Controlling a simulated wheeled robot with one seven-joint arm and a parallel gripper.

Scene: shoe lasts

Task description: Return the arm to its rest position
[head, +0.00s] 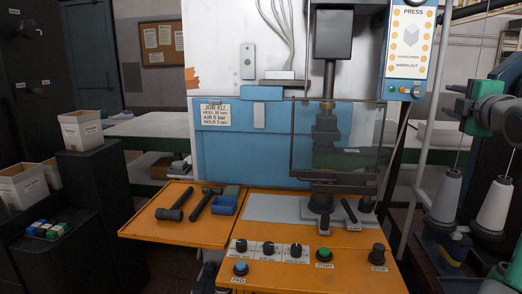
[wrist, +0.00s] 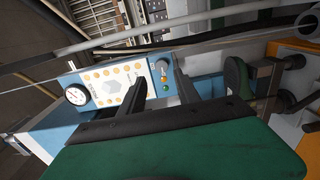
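My gripper (wrist: 157,72) shows in the wrist view as two dark fingers with a clear gap between them, beyond a green body with a dark edge. It is open, and nothing is held between the fingers. The white press panel (wrist: 112,85) with orange dots lies beyond the fingertips, and I see no contact. In the head view, a green and grey part at the right edge, which looks like the end of my arm, is raised beside the press panel (head: 410,40).
The press has an orange table (head: 180,232) with knobs along its front. A hammer (head: 202,203), another dark tool (head: 175,205) and a blue tray (head: 224,206) lie on its left side. Thread cones (head: 496,205) stand at the right. White bins (head: 82,130) stand at the left.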

